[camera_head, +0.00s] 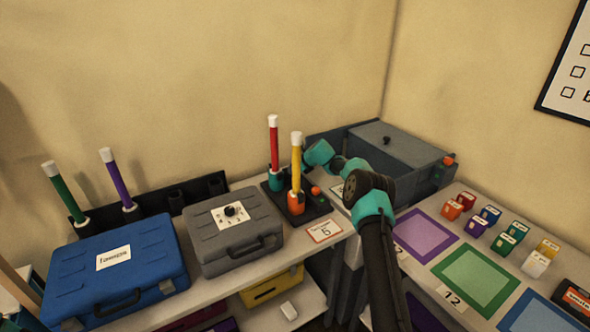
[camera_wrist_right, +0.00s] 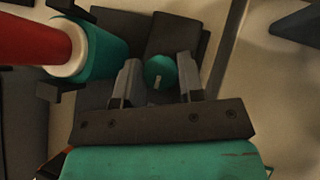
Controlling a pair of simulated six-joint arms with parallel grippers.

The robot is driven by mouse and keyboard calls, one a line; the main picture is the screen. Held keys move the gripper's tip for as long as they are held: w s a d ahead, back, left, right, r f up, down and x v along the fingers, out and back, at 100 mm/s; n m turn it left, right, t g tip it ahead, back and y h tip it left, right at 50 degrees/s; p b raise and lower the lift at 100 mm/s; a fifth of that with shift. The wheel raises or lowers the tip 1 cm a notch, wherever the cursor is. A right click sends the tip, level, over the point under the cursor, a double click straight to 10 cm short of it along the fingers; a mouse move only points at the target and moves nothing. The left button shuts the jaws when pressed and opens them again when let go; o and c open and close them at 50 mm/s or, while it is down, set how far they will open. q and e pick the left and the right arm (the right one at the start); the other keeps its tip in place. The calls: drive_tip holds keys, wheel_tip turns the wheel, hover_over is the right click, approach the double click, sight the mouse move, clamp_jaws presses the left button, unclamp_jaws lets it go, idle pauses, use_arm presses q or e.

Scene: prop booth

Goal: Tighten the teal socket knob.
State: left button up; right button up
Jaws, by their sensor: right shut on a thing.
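The teal socket (camera_head: 275,182) holds an upright red tube (camera_head: 273,135) with a white top, on a dark base on the shelf. In the right wrist view the teal socket (camera_wrist_right: 104,50) and red tube (camera_wrist_right: 30,42) are at upper left. The round teal knob (camera_wrist_right: 159,68) with a small pale mark sits beside the socket. My right gripper (camera_wrist_right: 160,80) has its two fingers on either side of the knob, shut on it. In the head view my right arm reaches in from the front right, and I cannot make out the knob there. My left gripper is in neither view.
A yellow tube (camera_head: 296,160) stands in an orange socket (camera_head: 296,203) close by, with an orange knob (camera_head: 315,190). A grey case (camera_head: 240,250) and blue case (camera_head: 115,275) lie left. A grey box (camera_head: 400,150) stands behind my arm. Small coloured blocks (camera_head: 510,238) are at right.

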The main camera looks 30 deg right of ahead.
drive_tip(key=shift+m, duration=0.4)
drive_tip(key=shift+a+m+t+h, duration=0.15)
drive_tip(key=shift+m+t+h, duration=0.15)
drive_tip(key=shift+m+h, duration=1.55)
drive_tip(key=o, duration=0.9)
drive_tip(key=v, duration=1.7)
drive_tip(key=shift+s, duration=0.2)
drive_tip(key=shift+r, duration=0.15)
